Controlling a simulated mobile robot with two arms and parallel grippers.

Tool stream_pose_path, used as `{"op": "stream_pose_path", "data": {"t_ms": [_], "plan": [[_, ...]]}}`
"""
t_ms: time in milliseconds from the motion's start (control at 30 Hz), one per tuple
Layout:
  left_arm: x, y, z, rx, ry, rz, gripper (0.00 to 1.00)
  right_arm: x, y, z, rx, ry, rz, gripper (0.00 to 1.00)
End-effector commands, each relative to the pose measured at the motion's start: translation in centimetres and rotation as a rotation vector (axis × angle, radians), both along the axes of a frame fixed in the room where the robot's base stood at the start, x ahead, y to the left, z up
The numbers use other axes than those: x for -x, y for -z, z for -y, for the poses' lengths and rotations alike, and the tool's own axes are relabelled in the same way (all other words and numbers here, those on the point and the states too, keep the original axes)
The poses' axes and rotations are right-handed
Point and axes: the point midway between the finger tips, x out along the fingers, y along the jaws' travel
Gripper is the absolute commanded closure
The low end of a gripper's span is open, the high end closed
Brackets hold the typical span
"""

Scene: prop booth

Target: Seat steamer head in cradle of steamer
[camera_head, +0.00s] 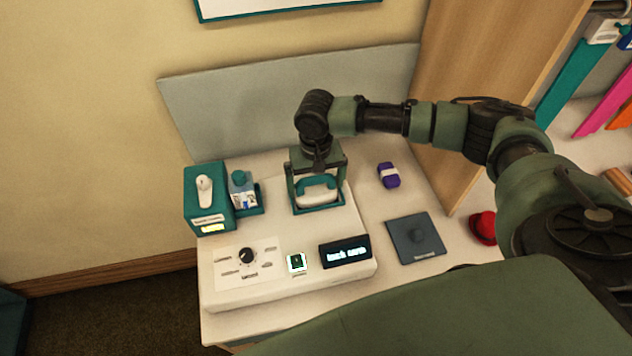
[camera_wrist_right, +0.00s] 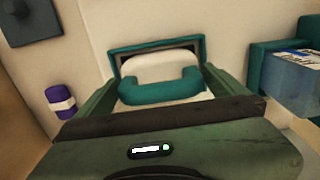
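The steamer (camera_head: 288,284) is a white console with a dial, a lit button and a display. The steamer head (camera_head: 318,198) is white with a teal handle (camera_head: 317,183). It sits within the teal-rimmed cradle (camera_head: 340,204) at the console's back; whether it is fully down I cannot tell. In the right wrist view the head (camera_wrist_right: 160,68) shows inside the teal rim (camera_wrist_right: 200,42). My right gripper (camera_head: 318,176) is over it, its fingers apart on both sides of the handle (camera_wrist_right: 160,91), seemingly not clamping it. My left gripper is not in view.
A teal box (camera_head: 204,190) and a clear bottle (camera_head: 243,190) stand left of the cradle. A purple-and-white bundle (camera_head: 388,174), a dark grey pad (camera_head: 414,238) and a red item (camera_head: 482,227) lie to the right. A grey panel (camera_head: 260,110) and wooden partition (camera_head: 480,80) bound the table.

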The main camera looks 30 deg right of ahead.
Motion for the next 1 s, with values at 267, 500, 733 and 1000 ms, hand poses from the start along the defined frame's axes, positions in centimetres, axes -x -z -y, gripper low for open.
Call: {"op": "stream_pose_path", "data": {"t_ms": [267, 500, 733, 1000], "plan": [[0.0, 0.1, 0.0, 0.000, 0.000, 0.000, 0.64, 0.0, -0.3, 0.0, 0.000, 0.000, -0.001, 0.00], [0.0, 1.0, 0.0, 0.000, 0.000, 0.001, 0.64, -0.1, -3.9, 0.0, -0.001, -0.001, 0.002, 0.00], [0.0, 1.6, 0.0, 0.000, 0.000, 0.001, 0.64, 0.0, -7.1, -0.1, -0.001, 0.000, 0.001, 0.00], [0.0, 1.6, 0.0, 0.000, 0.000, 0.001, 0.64, 0.1, -7.8, 0.0, 0.000, 0.000, 0.000, 0.00]]}}
